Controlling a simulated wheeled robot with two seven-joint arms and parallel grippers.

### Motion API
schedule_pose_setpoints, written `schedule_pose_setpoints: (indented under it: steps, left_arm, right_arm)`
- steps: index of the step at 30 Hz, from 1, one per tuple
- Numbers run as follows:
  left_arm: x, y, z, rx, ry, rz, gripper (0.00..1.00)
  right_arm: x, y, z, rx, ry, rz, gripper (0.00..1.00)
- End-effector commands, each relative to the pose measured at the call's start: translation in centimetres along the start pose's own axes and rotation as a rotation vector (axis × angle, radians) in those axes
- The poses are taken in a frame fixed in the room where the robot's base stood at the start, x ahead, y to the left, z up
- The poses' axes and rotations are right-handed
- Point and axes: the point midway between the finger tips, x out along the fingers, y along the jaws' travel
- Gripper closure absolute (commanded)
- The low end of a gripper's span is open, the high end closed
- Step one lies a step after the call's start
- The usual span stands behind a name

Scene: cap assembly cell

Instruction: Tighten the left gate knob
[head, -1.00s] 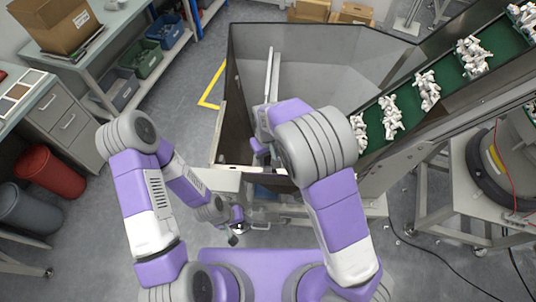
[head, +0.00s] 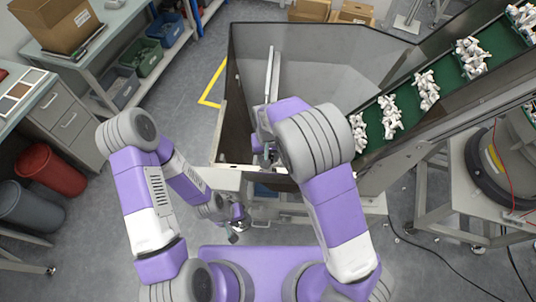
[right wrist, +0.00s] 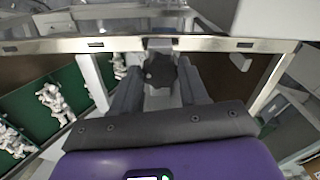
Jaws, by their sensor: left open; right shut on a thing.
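A dark lobed knob (right wrist: 160,71) sits just below the hopper's metal rim in the right wrist view. My right gripper (right wrist: 158,84) is shut on this knob, one finger on each side. In the head view my right gripper (head: 268,156) is at the left part of the hopper's front edge, and its own wrist partly covers it; the knob cannot be made out there. A second gate knob cannot be made out. My left gripper (head: 239,228) is open and empty, low in front of the hopper, apart from the knob.
The large grey hopper (head: 330,55) stands ahead. A green conveyor (head: 407,105) with piles of white parts rises to the right. Shelves with bins (head: 145,60) and a drawer cabinet (head: 55,120) stand left. The floor between is clear.

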Motion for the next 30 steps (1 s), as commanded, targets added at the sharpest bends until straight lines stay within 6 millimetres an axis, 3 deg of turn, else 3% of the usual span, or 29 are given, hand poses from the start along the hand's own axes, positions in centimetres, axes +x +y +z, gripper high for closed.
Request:
schedule_pose_setpoints:
  steps: [2, 3, 8, 17, 30]
  left_arm:
    - [0.0, 0.0, 0.0, 0.0, 0.0, 0.0, 0.57]
    - [0.0, 0.0, 0.0, 0.0, 0.0, 0.0, 0.57]
    - [0.0, 0.0, 0.0, 0.0, 0.0, 0.0, 0.57]
    - [0.0, 0.0, 0.0, 0.0, 0.0, 0.0, 0.57]
    - [-0.1, 0.0, 0.0, 0.0, 0.0, 0.0, 0.57]
  right_arm:
    - [-0.1, 0.0, -0.1, 0.004, 0.003, -0.001, 0.87]
    - [-0.1, 0.0, -0.1, 0.004, 0.003, -0.001, 0.53]
    - [-0.1, 0.0, -0.1, 0.002, 0.002, -0.001, 0.31]
    - [-0.3, 0.0, -0.1, 0.0, 0.002, -0.001, 0.31]
    - [-6.7, 0.0, -0.1, 0.001, 0.004, -0.003, 0.31]
